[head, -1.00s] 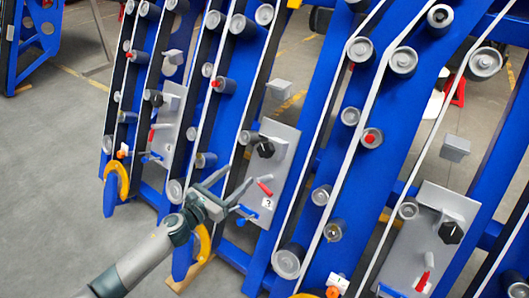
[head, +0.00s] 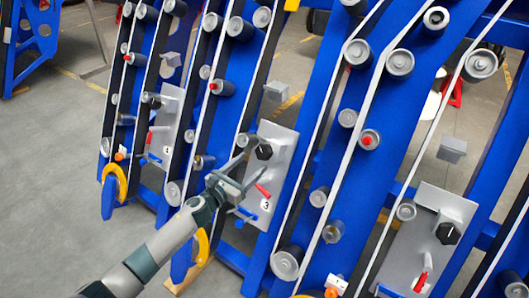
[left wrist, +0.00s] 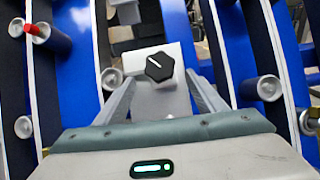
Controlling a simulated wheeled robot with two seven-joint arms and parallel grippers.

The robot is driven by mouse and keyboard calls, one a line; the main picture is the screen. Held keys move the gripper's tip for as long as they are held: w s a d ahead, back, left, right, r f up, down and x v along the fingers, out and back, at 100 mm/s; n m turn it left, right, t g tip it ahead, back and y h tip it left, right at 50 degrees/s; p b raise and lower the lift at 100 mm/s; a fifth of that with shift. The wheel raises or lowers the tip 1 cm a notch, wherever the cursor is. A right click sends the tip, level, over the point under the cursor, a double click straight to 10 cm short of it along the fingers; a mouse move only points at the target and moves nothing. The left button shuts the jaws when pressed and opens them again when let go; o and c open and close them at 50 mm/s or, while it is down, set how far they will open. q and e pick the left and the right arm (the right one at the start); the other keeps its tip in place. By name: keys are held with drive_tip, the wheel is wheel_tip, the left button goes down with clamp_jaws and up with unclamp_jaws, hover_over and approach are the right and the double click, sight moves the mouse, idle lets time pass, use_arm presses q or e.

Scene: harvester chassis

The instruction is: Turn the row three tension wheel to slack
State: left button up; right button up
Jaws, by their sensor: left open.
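The row three tension wheel is a black knob (head: 264,152) with a white pointer line, on a grey plate (head: 283,150) marked 3. In the left wrist view the knob (left wrist: 159,67) is ahead, its white line slanting to the upper left. My left gripper (head: 250,170) is open just in front of the plate, slightly below and left of the knob in the head view. In the left wrist view its two fingers (left wrist: 160,86) point toward the plate on either side of the knob's line, with nothing between them. My right gripper is out of view.
Grey rollers and white belts run along the blue frames on both sides. Similar plates with black knobs stand at left (head: 166,122) and right (head: 426,237).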

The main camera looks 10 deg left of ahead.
sight(261, 155)
use_arm(q)
drive_tip(key=x, duration=0.8)
drive_tip(key=shift+s+b, duration=0.1)
drive_tip(key=shift+b, duration=0.2)
drive_tip(key=shift+w+d, duration=0.2)
drive_tip(key=shift+w, duration=0.2)
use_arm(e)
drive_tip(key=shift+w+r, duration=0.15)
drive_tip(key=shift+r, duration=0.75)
use_arm(q)
drive_tip(key=shift+c, duration=0.3)
drive_tip(key=c, duration=1)
